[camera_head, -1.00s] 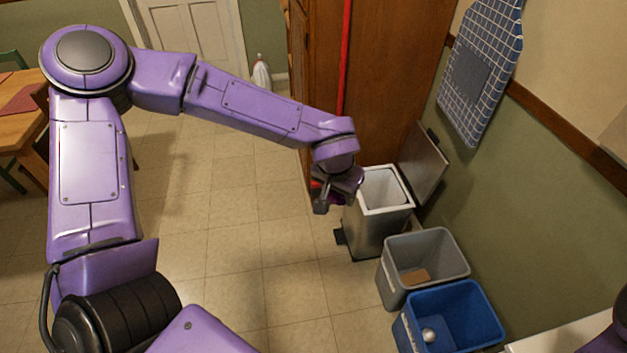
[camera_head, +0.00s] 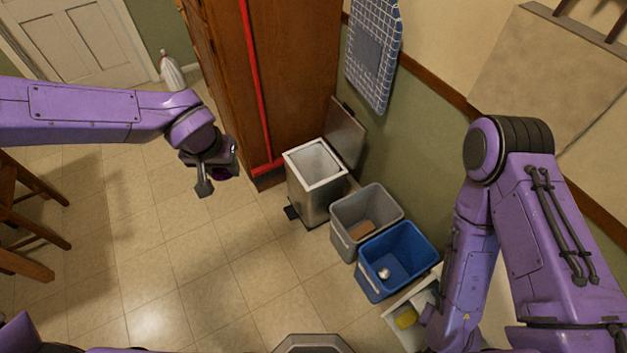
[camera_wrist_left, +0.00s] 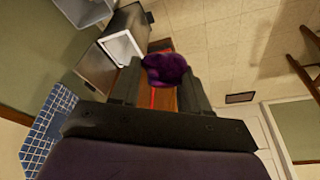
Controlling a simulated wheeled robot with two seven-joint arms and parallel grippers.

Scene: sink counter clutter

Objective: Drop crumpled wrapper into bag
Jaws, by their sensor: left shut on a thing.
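The crumpled wrapper (camera_wrist_left: 166,70) is dark purple and sits between the fingertips of my left gripper (camera_wrist_left: 160,82) in the left wrist view. In the head view, my left gripper (camera_head: 214,176) is in the air over the floor, left of the steel bin and apart from it; only a little of the wrapper shows there. No bag is clearly identifiable: the steel bin (camera_head: 312,190) stands open with a pale inside, and a white bag-like thing (camera_head: 171,72) stands by the door. My right arm is at the right; its gripper is not visible.
A grey bin (camera_head: 345,235) with a brown piece inside and a blue bin (camera_head: 405,285) with a small pale item stand beside the steel bin. A white container (camera_head: 393,317) holds something yellow. A wooden cabinet (camera_head: 290,70) is behind. The floor at left is mostly clear.

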